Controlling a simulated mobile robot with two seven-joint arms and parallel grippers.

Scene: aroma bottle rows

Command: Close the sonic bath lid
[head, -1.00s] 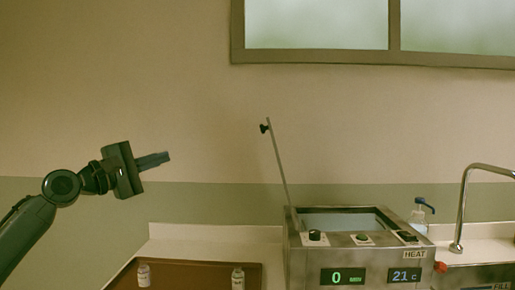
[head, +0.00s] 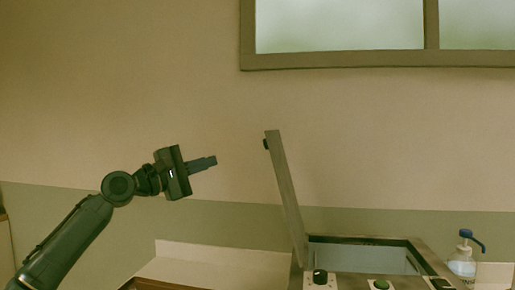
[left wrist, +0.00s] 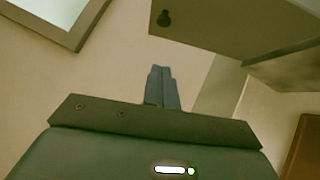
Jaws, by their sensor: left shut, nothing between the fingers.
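The sonic bath (head: 340,280) is a steel box at the lower right of the head view, with its basin uncovered. Its lid (head: 287,195) stands raised at the bath's left side, tilted slightly left at the top, with a dark knob (head: 266,144) near its upper edge. In the left wrist view the lid (left wrist: 235,25) fills the upper right, its knob (left wrist: 164,18) at its left end. My left gripper (head: 212,161) is shut and empty, to the left of the lid and apart from it. Its closed fingers (left wrist: 162,82) show in the left wrist view. My right gripper is not in view.
A pale counter (head: 215,264) lies left of the bath. A window (head: 340,30) is in the wall above. The space between my left gripper and the lid is clear.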

